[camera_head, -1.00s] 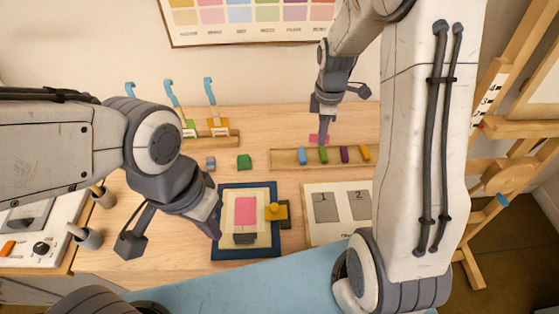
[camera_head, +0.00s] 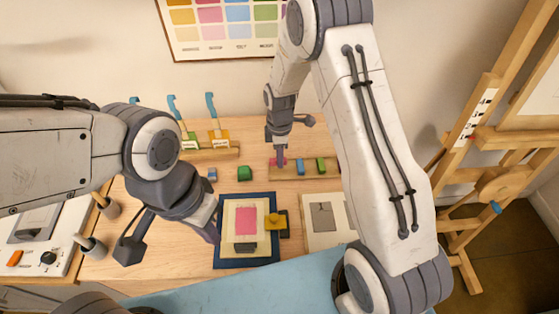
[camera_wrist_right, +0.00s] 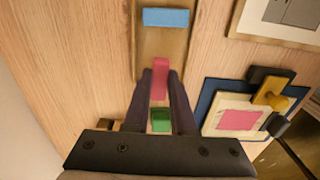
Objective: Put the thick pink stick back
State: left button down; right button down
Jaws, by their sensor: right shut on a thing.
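The thick pink stick (camera_wrist_right: 160,78) is between the two fingers of my right gripper (camera_wrist_right: 161,75) in the right wrist view. In the head view, my right gripper (camera_head: 280,162) points down at the left end of the wooden tray (camera_head: 309,174). The pink stick is over that end, left of a blue stick (camera_head: 300,167) and a green stick (camera_head: 321,165). I cannot tell whether it touches the tray floor. My left gripper (camera_head: 212,234) is beside the blue-framed board (camera_head: 218,255); its finger opening is not clear.
A green block (camera_head: 244,173) and a small blue block (camera_head: 212,174) lie left of the tray. The framed board bears a pink patch (camera_head: 245,221) and a yellow-knobbed tool (camera_head: 272,219). Blue-handled tools (camera_head: 212,105) stand in a rack behind. My right arm hides the tray's right part.

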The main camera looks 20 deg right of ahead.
notch_tip(320, 180, down, 2)
jog(key=shift+f+p, duration=0.2)
jog(key=shift+p, duration=0.15)
jog(key=shift+s+f, duration=0.1)
jog(key=shift+f, duration=0.15)
jog(key=c, duration=0.7)
grip_release()
jog(key=shift+c, duration=0.2)
